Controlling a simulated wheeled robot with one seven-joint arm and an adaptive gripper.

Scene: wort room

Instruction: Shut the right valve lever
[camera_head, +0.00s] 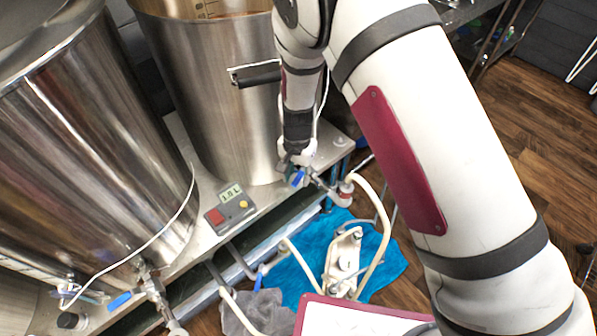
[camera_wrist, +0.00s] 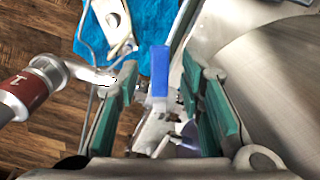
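The right valve is on the lower front of the right steel kettle (camera_head: 210,90). Its blue lever (camera_head: 297,178) shows just below my gripper (camera_head: 295,160), which partly covers the valve body. In the wrist view the blue lever (camera_wrist: 160,72) stands between the two green-padded fingers of my gripper (camera_wrist: 161,82). The fingers are open, with a visible gap on both sides of the lever. The metal valve body (camera_wrist: 155,118) lies below the lever, partly in shadow.
A left steel kettle (camera_head: 85,150) has its own blue valve lever (camera_head: 120,300). A control box (camera_head: 230,210) sits on the steel stand between them. Hoses, a pump (camera_head: 343,262) and a blue cloth (camera_head: 385,275) lie below. A red-banded hose fitting (camera_wrist: 22,95) is left of my fingers.

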